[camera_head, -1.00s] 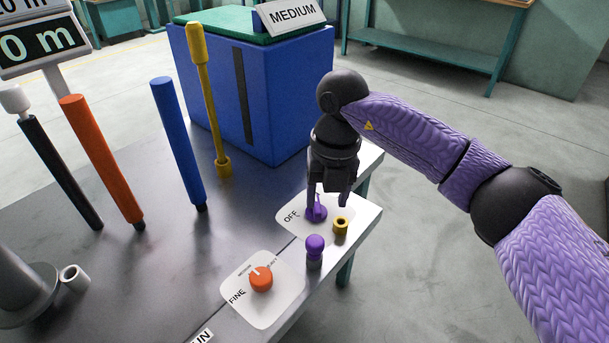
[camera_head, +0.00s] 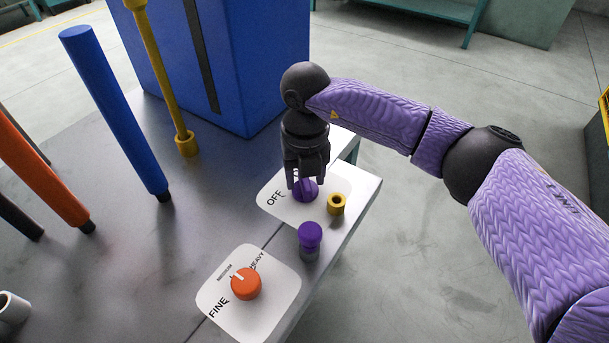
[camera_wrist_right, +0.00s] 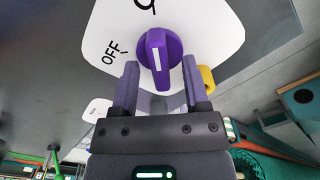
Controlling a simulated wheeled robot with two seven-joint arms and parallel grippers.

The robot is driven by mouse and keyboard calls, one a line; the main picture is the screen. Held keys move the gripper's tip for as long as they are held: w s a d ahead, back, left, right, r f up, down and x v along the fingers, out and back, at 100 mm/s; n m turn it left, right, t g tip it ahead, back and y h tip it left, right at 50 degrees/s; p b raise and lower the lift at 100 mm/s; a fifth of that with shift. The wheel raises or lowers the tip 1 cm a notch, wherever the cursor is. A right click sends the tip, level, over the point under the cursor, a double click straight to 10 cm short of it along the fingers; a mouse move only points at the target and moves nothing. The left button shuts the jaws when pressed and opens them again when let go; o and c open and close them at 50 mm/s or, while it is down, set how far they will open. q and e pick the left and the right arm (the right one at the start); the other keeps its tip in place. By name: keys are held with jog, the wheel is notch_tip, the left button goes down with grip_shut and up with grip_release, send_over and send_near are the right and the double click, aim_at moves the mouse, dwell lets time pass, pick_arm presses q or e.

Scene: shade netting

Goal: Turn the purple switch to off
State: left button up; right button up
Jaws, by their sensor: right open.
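The purple switch (camera_head: 306,190) is a round knob with a raised grip on a white plate (camera_head: 275,208) marked OFF on its left side. In the right wrist view the purple switch (camera_wrist_right: 158,58) shows a white line on its grip, pointing away from the OFF mark. My right gripper (camera_head: 306,184) is at the switch from above, its fingers on either side of it. In the wrist view my right gripper (camera_wrist_right: 158,85) is open, with the grip between the fingertips; I cannot tell if they touch it. My left gripper is not in view.
A yellow ring (camera_head: 336,204) and a purple-topped peg (camera_head: 310,236) stand close to the switch. An orange knob (camera_head: 246,284) is on a plate nearer me. Blue (camera_head: 115,110) and orange (camera_head: 40,180) rods stand left. A blue box (camera_head: 225,60) is behind.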

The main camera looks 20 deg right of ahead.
jog(key=shift+c, duration=1)
grip_shut()
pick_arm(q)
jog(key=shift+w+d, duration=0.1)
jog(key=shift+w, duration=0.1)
